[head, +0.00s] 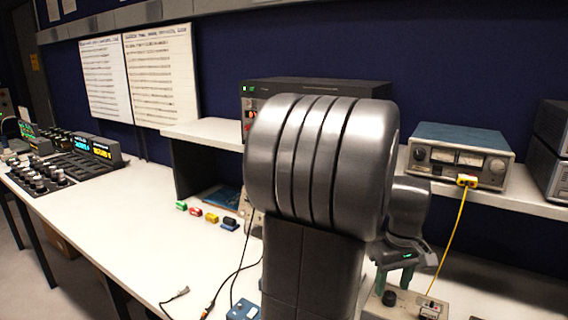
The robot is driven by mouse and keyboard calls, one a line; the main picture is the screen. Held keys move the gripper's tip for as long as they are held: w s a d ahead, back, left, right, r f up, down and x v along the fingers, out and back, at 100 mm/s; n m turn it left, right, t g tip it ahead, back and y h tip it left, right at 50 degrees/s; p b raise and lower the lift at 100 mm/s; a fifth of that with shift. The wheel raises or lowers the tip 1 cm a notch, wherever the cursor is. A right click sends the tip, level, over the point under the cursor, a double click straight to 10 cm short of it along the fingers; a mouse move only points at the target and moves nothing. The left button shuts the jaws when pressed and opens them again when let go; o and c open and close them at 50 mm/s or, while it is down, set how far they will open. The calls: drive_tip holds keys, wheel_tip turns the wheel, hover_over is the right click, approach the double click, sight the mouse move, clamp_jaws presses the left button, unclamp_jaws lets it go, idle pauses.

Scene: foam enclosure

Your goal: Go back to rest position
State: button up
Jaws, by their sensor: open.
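My arm's large grey metal links fill the middle of the head view and hide part of the bench behind them. My gripper (394,277) is partly visible to the right of these links, low over the bench. Its two greenish fingers point down and stand apart, with nothing seen between them. It is just above or behind a pale box with a black knob (431,305); I cannot tell whether they touch.
The white bench (140,235) carries several small coloured blocks (196,212), loose cables and a blue box (242,311). A shelf holds a meter unit (458,155) with a yellow cable, and a black rack unit (300,92). A control panel (70,165) lies far left.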

wheel_tip(320, 180, up, 11)
drive_tip(key=shift+p, duration=0.4)
drive_tip(key=shift+f, duration=0.1)
